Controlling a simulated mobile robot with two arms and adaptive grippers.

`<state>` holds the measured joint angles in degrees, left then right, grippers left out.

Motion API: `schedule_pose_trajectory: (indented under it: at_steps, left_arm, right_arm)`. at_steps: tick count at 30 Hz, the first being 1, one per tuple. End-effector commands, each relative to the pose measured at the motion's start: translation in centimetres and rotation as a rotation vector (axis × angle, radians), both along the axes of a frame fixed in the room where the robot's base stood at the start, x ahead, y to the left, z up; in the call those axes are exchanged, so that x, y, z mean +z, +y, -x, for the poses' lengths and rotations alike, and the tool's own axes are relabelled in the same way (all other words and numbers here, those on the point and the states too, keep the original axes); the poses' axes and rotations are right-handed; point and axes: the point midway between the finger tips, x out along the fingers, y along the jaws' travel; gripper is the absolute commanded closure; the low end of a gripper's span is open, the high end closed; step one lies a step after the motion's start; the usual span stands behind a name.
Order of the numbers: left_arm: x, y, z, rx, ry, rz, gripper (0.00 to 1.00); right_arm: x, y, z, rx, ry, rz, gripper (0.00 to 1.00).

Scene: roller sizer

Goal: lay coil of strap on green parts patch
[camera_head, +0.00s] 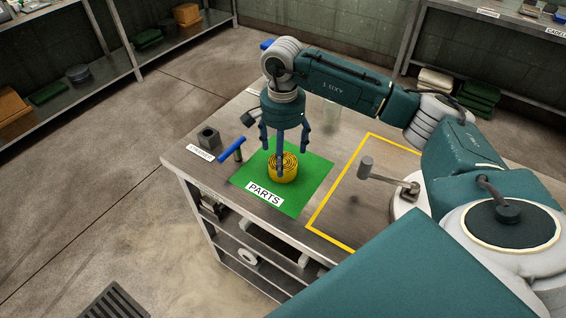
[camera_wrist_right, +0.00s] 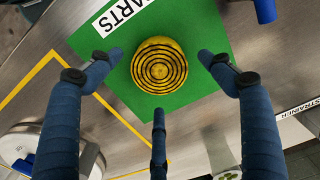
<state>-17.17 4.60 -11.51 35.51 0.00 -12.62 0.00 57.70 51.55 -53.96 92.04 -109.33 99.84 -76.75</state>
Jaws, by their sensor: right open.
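The coil of strap (camera_head: 287,172) is a yellow ringed coil. It sits on the green parts patch (camera_head: 309,182), which lies on the metal workbench and bears a PARTS label. In the right wrist view the coil (camera_wrist_right: 159,66) lies flat on the green patch (camera_wrist_right: 196,22), with green on several sides of it. My right gripper (camera_head: 282,160) hangs over the coil, its blue fingers spread open. In the right wrist view its fingers (camera_wrist_right: 159,85) stand apart around the coil, with no finger clearly touching it. My left gripper is not in view.
A blue-handled tool (camera_head: 232,150) and a dark block (camera_head: 208,138) are left of the patch. A yellow outlined area (camera_head: 330,212) lies to the right, with a grey hammer-like tool (camera_head: 366,167) above it.

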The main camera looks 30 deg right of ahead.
Motion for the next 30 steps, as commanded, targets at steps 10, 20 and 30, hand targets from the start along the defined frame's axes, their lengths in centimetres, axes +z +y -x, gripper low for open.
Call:
schedule_pose_trajectory:
  at_steps: [10, 20, 30]
  left_arm:
    - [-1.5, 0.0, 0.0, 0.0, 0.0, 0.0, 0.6]
    - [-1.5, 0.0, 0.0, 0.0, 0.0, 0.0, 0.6]
    - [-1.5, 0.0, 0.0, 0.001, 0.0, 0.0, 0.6]
  right_arm:
    - [6.6, 0.0, -0.1, 0.0, -0.002, 0.0, 0.2]
    - [7.9, 0.0, 0.0, 0.001, 0.001, 0.0, 0.2]
    - [7.9, 0.0, 0.0, 0.001, 0.001, 0.0, 0.2]
